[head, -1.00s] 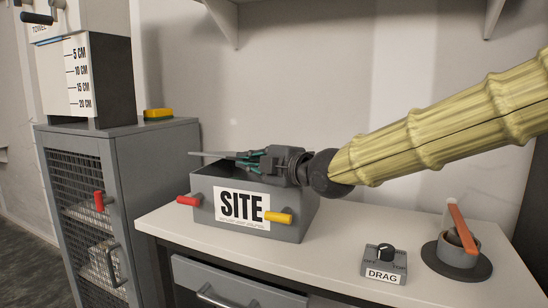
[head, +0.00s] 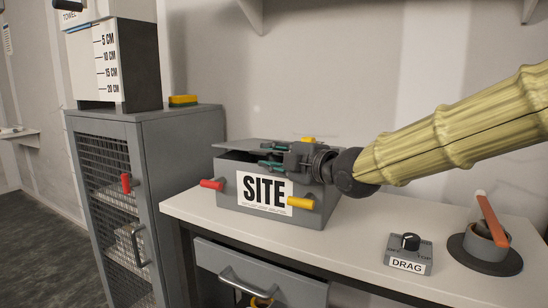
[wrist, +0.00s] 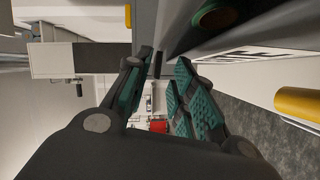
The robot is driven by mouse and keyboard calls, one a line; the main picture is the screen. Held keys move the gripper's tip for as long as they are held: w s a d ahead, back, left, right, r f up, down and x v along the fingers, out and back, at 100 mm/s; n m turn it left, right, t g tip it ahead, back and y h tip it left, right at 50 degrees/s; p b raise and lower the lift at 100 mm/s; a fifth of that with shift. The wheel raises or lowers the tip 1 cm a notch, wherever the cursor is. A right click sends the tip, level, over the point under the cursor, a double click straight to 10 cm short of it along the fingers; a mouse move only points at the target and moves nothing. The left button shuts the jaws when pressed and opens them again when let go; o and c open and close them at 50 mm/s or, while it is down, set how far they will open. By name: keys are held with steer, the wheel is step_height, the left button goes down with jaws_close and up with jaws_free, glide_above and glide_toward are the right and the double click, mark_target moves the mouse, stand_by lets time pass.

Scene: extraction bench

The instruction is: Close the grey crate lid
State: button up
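The grey crate (head: 232,192), labelled SITE, stands on the white bench with a red handle and a yellow handle on its front. Its grey lid (head: 242,146) lies low over the top, slightly raised, with a dark gap along the front left edge. My gripper (head: 268,155) is over the crate's front top edge, pointing left, with its fingers apart and nothing seen between them. It hides the right part of the lid, so contact cannot be told. In the wrist view, the green-padded fingers (wrist: 165,90) show a gap, and the crate's label (wrist: 250,52) is at the right.
A DRAG knob box (head: 409,254) and a round dark base with an orange-handled cup (head: 486,247) stand to the right on the bench. A grey mesh cabinet (head: 150,180) stands at the left. A drawer (head: 262,275) is below the bench top.

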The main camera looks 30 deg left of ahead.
stand_by(0.3)
steer(key=v, duration=1.2)
steer(key=shift+f, duration=0.15)
